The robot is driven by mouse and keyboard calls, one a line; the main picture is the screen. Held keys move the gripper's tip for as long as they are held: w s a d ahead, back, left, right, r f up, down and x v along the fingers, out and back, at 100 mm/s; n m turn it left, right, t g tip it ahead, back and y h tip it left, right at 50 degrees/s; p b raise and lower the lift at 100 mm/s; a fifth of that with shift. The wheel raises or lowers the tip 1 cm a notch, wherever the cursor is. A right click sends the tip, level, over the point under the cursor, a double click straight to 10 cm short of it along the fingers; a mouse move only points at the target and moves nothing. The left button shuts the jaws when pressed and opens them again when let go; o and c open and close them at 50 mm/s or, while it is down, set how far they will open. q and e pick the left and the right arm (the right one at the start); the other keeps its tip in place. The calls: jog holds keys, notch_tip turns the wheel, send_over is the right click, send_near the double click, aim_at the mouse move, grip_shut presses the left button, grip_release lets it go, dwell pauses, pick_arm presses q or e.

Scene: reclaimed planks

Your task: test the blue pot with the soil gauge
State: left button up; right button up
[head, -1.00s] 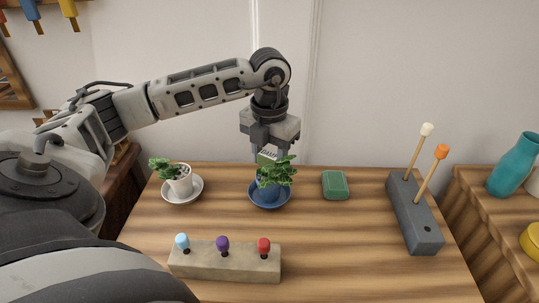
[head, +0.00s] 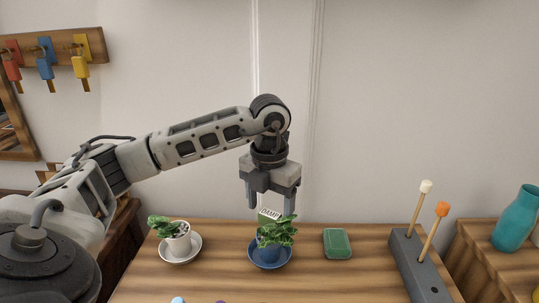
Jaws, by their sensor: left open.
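The blue pot (head: 267,252) holds a leafy green plant and stands on a blue saucer (head: 284,263) on the wooden table. A small white gauge plate (head: 269,214) reading "DAMP" shows upright just above the leaves. The foliage hides its lower part, so I cannot see how it meets the soil. My left gripper (head: 270,203) is open above the pot, fingers pointing down, with the plate between and slightly below the fingertips. My right gripper is not in view.
A white pot (head: 178,240) with a plant stands on a white saucer to the left. A green box (head: 337,243) lies right of the blue pot. A grey block (head: 414,264) holds two upright sticks. A teal vase (head: 514,220) stands far right. Keys hang on a wall rack (head: 88,42).

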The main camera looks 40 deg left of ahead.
pick_arm(q)
notch_tip(320, 180, up, 13)
jog(key=p, duration=0.3)
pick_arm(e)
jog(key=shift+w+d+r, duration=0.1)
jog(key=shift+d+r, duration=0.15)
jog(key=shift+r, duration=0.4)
pick_arm(q)
notch_tip(320, 180, up, 9)
jog(key=p, duration=0.9)
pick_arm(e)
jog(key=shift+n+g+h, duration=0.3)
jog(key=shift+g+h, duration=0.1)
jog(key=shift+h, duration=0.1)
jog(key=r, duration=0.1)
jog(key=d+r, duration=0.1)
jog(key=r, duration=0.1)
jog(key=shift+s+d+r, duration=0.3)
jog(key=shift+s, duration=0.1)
pick_arm(q)
jog(key=shift+f, duration=0.1)
